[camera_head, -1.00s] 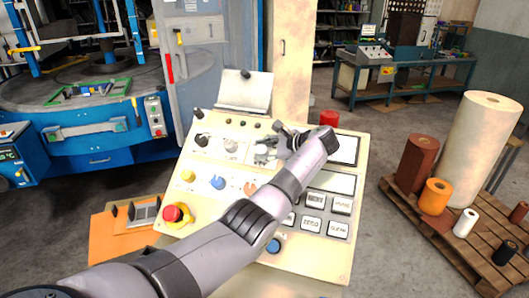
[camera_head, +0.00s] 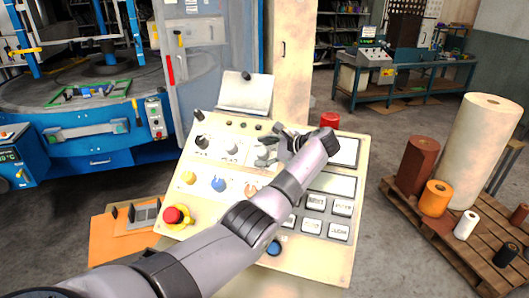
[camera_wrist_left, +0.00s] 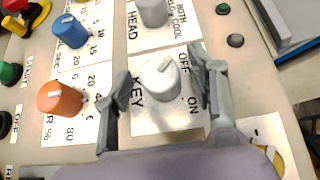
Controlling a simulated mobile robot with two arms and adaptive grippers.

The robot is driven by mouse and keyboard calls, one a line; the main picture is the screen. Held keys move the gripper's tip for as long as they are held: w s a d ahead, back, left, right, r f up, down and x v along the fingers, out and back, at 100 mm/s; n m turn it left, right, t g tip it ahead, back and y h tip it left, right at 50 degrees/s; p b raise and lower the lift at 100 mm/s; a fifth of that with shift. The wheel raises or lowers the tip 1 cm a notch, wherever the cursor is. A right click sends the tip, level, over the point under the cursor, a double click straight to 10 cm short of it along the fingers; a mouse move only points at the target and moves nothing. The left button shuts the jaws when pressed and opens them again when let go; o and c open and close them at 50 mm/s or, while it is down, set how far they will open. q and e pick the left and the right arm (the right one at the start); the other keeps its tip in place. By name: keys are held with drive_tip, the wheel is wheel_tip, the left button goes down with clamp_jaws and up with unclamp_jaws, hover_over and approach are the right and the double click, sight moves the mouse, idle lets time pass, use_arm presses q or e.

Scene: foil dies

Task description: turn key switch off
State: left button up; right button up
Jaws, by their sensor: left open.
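The key switch (camera_wrist_left: 161,79) is a pale round knob on a white plate marked KEY, OFF and ON in the left wrist view. A short light mark shows on its cap; which label it points to is hard to tell. My left gripper (camera_wrist_left: 160,68) is open, with one finger on each side of the knob. Gaps show between the fingers and the knob, so I see no clear contact. In the head view my left gripper (camera_head: 266,152) is over the upper middle of the control panel (camera_head: 190,252), and it hides the key switch there. My right gripper is not in view.
An orange knob (camera_wrist_left: 60,99), a blue knob (camera_wrist_left: 69,31) and a grey knob (camera_wrist_left: 152,11) sit near the key switch. A red emergency button (camera_head: 173,214) is at the panel's lower left. A red cylinder (camera_head: 330,119) stands at its top right.

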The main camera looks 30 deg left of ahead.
use_arm(q)
drive_tip(key=v, duration=1.2)
drive_tip(key=shift+w+a, duration=0.1)
